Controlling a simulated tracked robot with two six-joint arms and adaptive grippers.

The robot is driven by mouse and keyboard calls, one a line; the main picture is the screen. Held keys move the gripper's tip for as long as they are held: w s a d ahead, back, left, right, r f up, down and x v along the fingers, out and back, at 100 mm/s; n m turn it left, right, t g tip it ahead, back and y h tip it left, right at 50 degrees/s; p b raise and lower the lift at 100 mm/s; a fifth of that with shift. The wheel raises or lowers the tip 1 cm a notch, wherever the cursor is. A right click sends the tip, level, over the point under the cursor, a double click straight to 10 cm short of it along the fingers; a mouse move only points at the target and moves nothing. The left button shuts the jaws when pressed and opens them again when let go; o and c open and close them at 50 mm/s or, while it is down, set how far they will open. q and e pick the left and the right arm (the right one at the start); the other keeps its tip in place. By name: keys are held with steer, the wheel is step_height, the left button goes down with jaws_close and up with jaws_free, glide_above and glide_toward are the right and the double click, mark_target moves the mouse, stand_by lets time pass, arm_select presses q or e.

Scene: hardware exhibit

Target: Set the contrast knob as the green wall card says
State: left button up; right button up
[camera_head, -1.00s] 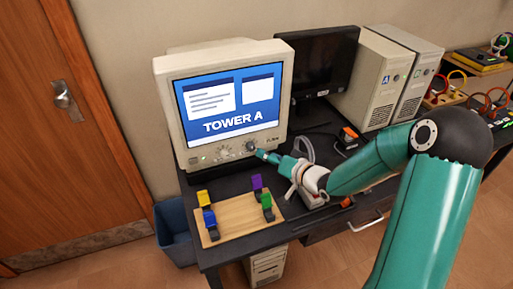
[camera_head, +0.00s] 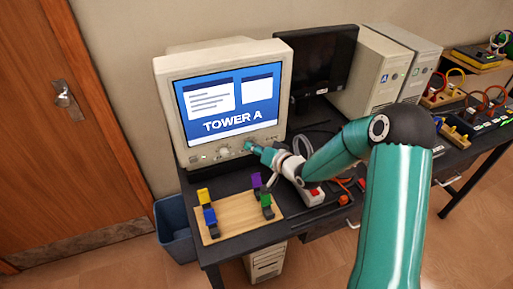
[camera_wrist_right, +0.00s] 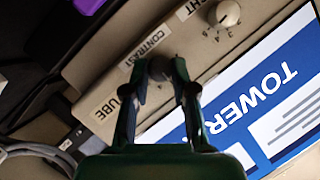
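The beige CRT monitor (camera_head: 165,103) stands on the dark desk, its screen reading "TOWER A". My right gripper (camera_head: 250,147) is at the right end of the monitor's control strip. In the right wrist view, the contrast knob (camera_wrist_right: 160,68) lies between the tips of my right gripper (camera_wrist_right: 160,72), beside a "CONTRAST" label (camera_wrist_right: 143,48). The fingers look spread around the knob; contact cannot be made out. Its pointer is not readable. A pale knob with a scale (camera_wrist_right: 226,13) sits farther along, by a label ending in "GHT". The green wall card and my left gripper are not in view.
A wooden board (camera_head: 235,227) with coloured clips lies at the desk's front left. A red-buttoned box (camera_head: 313,194) sits under my right arm. A dark flat monitor (camera_head: 322,62) and beige towers (camera_head: 365,70) stand to the right. A blue bin (camera_head: 175,240) is on the floor.

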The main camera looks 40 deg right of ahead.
steer(key=shift+c, duration=1.3)
steer(key=shift+d, duration=0.4)
jaws_close()
steer(key=shift+a+r+n+g+h+b, duration=0.1)
steer(key=shift+a+n+g+h+b, duration=0.2)
steer(key=shift+n+h+b, duration=0.75)
steer(key=shift+a+f+n+g+h+b, duration=0.25)
steer(key=shift+n+b, duration=0.35)
steer(key=shift+b, duration=0.9)
steer(key=shift+a+r+n+g+h+b, duration=0.15)
steer(key=shift+r+n+g+h+b, duration=0.25)
steer(key=shift+n+b, duration=0.7)
steer(key=shift+f, duration=0.2)
steer(key=o, duration=1)
jaws_free()
steer(key=shift+c, duration=0.2)
